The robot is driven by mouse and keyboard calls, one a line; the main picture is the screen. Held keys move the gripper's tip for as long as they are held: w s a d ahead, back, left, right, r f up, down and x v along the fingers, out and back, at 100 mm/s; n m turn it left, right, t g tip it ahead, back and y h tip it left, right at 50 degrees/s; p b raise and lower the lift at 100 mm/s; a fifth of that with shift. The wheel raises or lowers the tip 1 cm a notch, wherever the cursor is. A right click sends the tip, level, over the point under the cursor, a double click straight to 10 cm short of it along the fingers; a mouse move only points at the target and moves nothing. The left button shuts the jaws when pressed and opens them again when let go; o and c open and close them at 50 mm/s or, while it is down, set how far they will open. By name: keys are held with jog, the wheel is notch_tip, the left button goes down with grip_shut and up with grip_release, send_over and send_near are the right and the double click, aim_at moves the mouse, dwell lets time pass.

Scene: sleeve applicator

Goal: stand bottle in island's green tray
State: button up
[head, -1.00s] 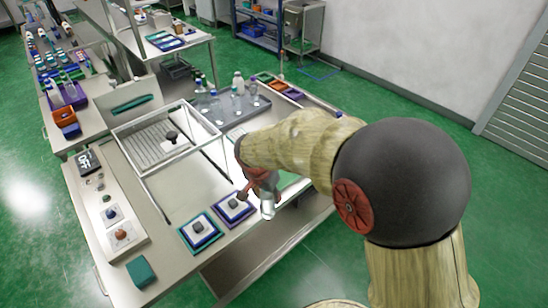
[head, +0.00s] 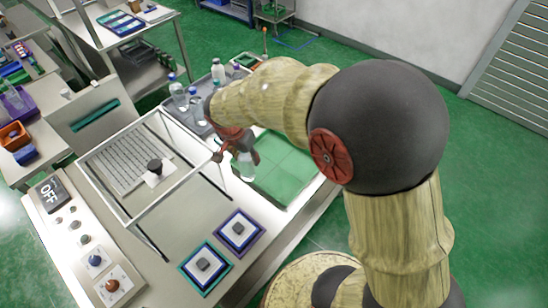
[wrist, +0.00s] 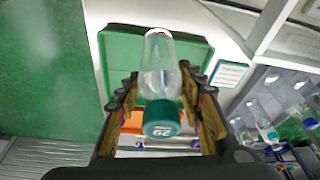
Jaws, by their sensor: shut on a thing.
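My gripper (head: 240,147) is shut on a clear bottle (head: 245,167). In the wrist view the bottle (wrist: 160,65) sits between my two fingers (wrist: 162,112), its teal cap (wrist: 162,119) towards the camera. The bottle hangs roughly upright, base down. The green tray (head: 287,172) lies on the island at the right, and the bottle appears in front of its left part in the head view. In the wrist view the tray (wrist: 117,72) lies behind the bottle. I cannot tell how high the bottle is above the tray. Part of the tray is hidden by my arm.
Several bottles (head: 177,92) stand on a grey tray behind my gripper. A clear-walled frame (head: 140,165) with a black-knobbed part stands to the left. Two square pads (head: 238,229) lie near the front edge. A control panel with an OFF display (head: 50,191) is at the left.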

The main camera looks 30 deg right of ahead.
jog(key=d+f+b, duration=0.3)
jog(key=d+f, duration=0.9)
jog(key=d, duration=0.1)
jog(key=shift+f, duration=0.25)
jog(key=shift+s+d+f, duration=0.1)
jog(key=o, duration=1.4)
